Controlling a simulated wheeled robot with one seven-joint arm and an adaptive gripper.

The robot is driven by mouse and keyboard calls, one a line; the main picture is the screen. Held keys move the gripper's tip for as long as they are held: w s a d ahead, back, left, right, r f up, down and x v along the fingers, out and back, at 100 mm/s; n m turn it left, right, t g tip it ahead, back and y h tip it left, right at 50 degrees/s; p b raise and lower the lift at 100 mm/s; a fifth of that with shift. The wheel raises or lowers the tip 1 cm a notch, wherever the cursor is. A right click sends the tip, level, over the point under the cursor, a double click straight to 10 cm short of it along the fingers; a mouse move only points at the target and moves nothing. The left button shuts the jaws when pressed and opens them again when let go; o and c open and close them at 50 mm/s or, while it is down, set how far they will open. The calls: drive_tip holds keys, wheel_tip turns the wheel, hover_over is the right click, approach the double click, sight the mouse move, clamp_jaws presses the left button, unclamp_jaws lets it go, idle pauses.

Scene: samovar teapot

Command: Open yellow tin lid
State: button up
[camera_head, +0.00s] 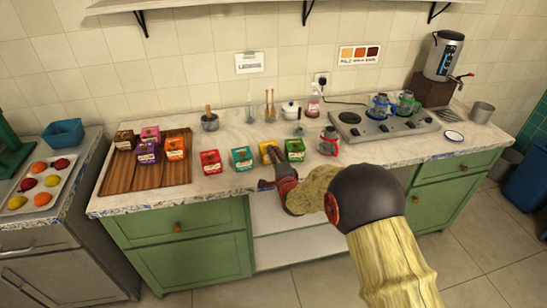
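The yellow tin (267,148) stands near the front edge of the counter, between a teal tin and a green tin. My gripper (268,171) is at the counter's front edge, just in front of the yellow tin. One dark finger overlaps the tin's front in the picture, and the other points left, lower down. The fingers look spread apart, with nothing seen between them. Whether the gripper touches the tin cannot be told. The tin's lower right part is hidden behind the gripper. Its lid is too small to make out clearly.
The teal tin (242,158) and green tin (295,150) stand close on either side. A red tin (210,162) is further left, and a red jar (328,142) is to the right. A wooden tray (120,188) holds several tins. A stove (385,126) stands at the right.

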drive_tip(key=shift+c, duration=1.2)
clamp_jaws()
drive_tip(key=shift+f, duration=0.1)
